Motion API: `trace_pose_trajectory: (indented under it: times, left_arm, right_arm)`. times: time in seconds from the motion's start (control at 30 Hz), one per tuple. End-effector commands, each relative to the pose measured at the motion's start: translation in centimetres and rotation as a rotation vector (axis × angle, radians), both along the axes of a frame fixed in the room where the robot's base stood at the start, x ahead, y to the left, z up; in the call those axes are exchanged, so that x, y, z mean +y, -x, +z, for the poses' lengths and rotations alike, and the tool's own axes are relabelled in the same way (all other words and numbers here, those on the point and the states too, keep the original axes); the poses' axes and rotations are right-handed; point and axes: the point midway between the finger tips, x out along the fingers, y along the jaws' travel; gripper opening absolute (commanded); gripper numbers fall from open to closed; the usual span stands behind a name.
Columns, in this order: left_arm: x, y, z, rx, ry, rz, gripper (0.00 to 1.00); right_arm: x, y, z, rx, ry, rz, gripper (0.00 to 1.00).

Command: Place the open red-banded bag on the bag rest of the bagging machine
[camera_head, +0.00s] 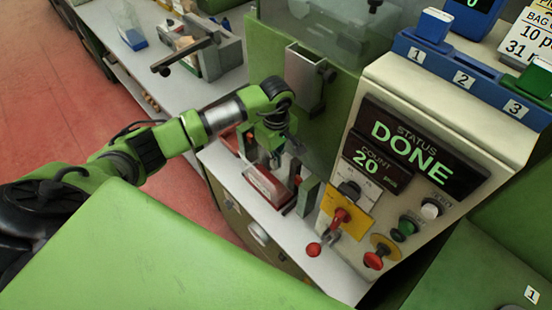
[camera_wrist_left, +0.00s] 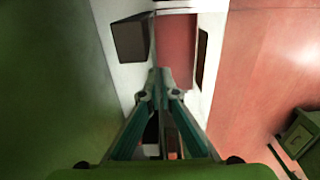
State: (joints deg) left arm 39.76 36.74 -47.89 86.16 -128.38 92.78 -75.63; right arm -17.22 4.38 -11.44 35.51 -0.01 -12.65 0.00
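The red-banded bag (camera_head: 268,188) is a small clear-sided shape with a red band, low at the front of the bagging machine (camera_head: 425,130). It stands among the small upright posts of the bag rest (camera_head: 307,195), below the metal chute (camera_head: 305,78). I cannot tell whether its base touches the rest. My left gripper (camera_head: 277,150) points down at the bag's top. In the left wrist view its fingertips (camera_wrist_left: 159,82) are close together at the edge of a red panel, seemingly pinching the bag's rim; the contact is partly hidden. My right gripper is not in view.
The status panel (camera_head: 415,148) reads DONE, count 20. A red-knobbed lever (camera_head: 326,243) and buttons are right of the rest. Numbered blue slots (camera_head: 462,78) top the machine. A white bench (camera_head: 140,55) with a metal fixture (camera_head: 205,50) stands at the upper left.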

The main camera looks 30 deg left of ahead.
Motion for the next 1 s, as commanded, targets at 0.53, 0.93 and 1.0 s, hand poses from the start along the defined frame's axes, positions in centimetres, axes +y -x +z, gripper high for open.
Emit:
trace_pose_trajectory:
  times: [0.53, 0.93, 1.0]
  left_arm:
    - [0.0, -0.1, -0.2, -0.002, 0.000, 0.000, 0.21]
    - [0.1, -0.2, 2.1, -0.008, -0.001, 0.000, 0.21]
    - [0.1, -0.3, 3.5, -0.009, 0.000, 0.000, 0.21]
  right_arm:
    - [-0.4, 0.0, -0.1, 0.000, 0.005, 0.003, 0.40]
    - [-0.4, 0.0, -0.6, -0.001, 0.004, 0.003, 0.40]
    - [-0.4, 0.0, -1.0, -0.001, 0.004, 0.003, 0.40]
